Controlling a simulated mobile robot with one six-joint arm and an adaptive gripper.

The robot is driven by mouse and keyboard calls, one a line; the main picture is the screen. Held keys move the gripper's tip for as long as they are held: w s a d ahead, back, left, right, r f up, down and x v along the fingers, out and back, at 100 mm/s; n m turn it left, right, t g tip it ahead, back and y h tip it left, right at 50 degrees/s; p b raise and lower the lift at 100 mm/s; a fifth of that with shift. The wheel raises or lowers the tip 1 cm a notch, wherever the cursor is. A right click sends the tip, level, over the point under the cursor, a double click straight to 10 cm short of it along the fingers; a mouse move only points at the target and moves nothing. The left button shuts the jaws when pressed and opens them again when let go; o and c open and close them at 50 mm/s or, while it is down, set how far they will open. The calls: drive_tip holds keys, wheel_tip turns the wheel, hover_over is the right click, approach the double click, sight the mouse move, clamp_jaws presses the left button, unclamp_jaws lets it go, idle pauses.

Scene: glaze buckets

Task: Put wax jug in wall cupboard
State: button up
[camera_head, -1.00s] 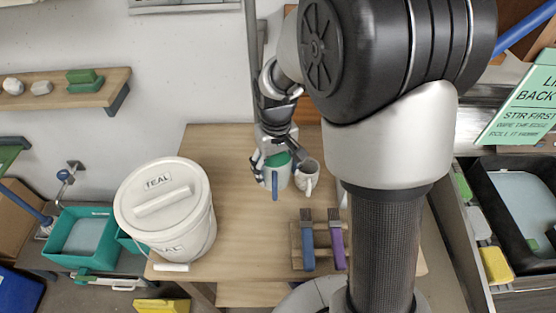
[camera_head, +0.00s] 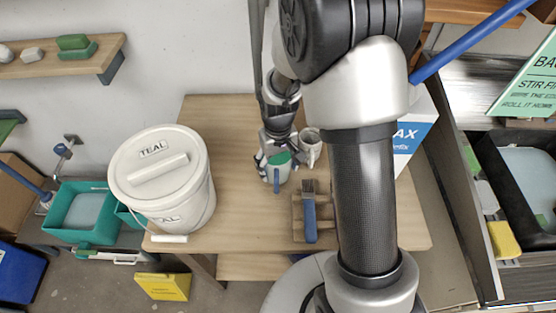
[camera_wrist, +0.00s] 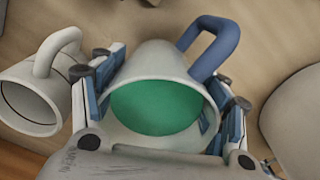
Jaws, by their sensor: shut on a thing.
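A pale jug with a blue handle and green inside (camera_head: 277,174) is at the middle of the wooden table, seen from above. I take it as the wax jug, though no label on it is legible. My gripper (camera_head: 273,158) is shut on it. In the wrist view the fingers of my gripper (camera_wrist: 166,108) press both sides of the jug (camera_wrist: 150,66), its handle pointing up and right. Whether its base is clear of the table cannot be told. I cannot make out a wall cupboard.
A pale mug (camera_head: 311,147) stands close beside the jug, also in the wrist view (camera_wrist: 30,100). A large TEAL bucket (camera_head: 170,185) stands at the table's left. A blue-handled brush (camera_head: 310,222) lies on a board at front. A WAX-marked box (camera_head: 415,132) is behind my arm. A shelf (camera_head: 60,62) is upper left.

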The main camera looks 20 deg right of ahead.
drive_tip(key=shift+f, duration=0.1)
drive_tip(key=o, duration=1.5)
drive_tip(key=shift+c, duration=0.2)
